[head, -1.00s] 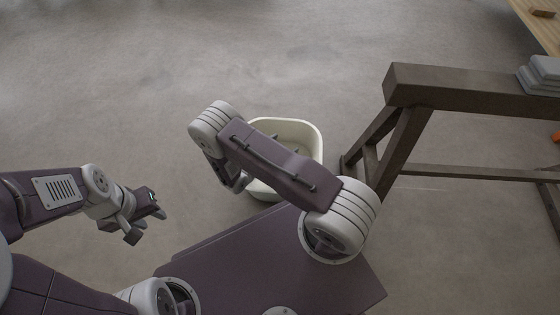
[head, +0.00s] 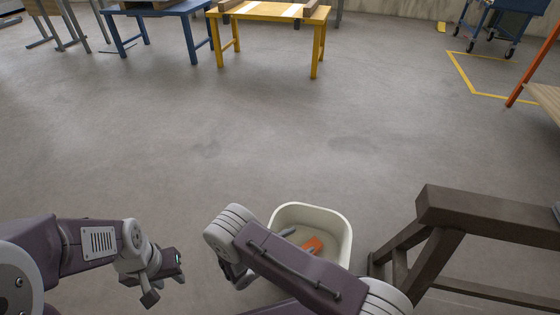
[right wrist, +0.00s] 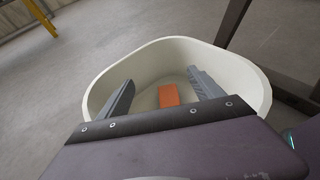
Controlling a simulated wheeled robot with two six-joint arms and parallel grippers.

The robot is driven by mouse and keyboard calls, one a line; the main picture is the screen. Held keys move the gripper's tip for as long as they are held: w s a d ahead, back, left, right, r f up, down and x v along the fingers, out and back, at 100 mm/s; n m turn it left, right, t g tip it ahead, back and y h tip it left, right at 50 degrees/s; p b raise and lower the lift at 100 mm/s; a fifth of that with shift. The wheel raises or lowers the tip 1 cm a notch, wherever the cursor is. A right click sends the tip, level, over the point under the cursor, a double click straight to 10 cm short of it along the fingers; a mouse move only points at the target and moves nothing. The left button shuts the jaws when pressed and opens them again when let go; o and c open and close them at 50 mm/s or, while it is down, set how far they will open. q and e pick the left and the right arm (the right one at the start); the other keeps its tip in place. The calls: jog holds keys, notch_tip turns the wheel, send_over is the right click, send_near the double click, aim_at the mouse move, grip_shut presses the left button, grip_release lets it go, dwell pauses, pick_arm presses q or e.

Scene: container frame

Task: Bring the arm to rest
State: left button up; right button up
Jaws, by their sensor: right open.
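My right arm (head: 290,265) reaches over a cream tub (head: 343,232) on the floor. My right gripper (right wrist: 160,80) is open, with its two grey fingers apart over the tub's inside. An orange block (right wrist: 168,96) lies in the tub, seen between the fingers with nothing gripped. The block also shows in the head view (head: 314,246). How deep the fingertips are is hard to tell. My left gripper (head: 166,285) hangs at the lower left, its fingers apart and empty, clear of the tub.
A dark brown trestle (head: 480,212) stands close to the right of the tub. A yellow table (head: 268,14) and a blue table (head: 160,15) stand far back. A blue cart (head: 500,25) is at the far right. The middle floor is clear.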

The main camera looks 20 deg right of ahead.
jog(key=w+d+r+m+g+p, duration=0.1)
jog(key=w+d+r+m+p, duration=0.15)
jog(key=r, duration=0.45)
jog(key=w+d+r+m+g+p, duration=0.1)
jog(key=w+r+m+p, duration=0.15)
jog(key=r, duration=0.45)
jog(key=s+d+r+m+g+y+p, duration=0.2)
jog(key=s+d+r+m+p, duration=0.15)
jog(key=r, duration=0.45)
jog(key=s+d+r+m+g+y+p, duration=0.2)
jog(key=s+r+m+g+p, duration=0.15)
jog(key=r, duration=0.35)
jog(key=s+a+r+m+t+y+p, duration=0.2)
jog(key=s+a+r+m+y+p, duration=0.1)
jog(key=s+a+r+m+y, duration=0.4)
jog(key=s+a+f+m+y, duration=0.2)
jog(key=a+f+m, duration=0.1)
jog(key=f+m, duration=0.1)
notch_tip(320, 180, up, 39)
jog(key=w+t+p, duration=0.1)
jog(key=p, duration=3.6)
jog(key=shift+f, duration=0.2)
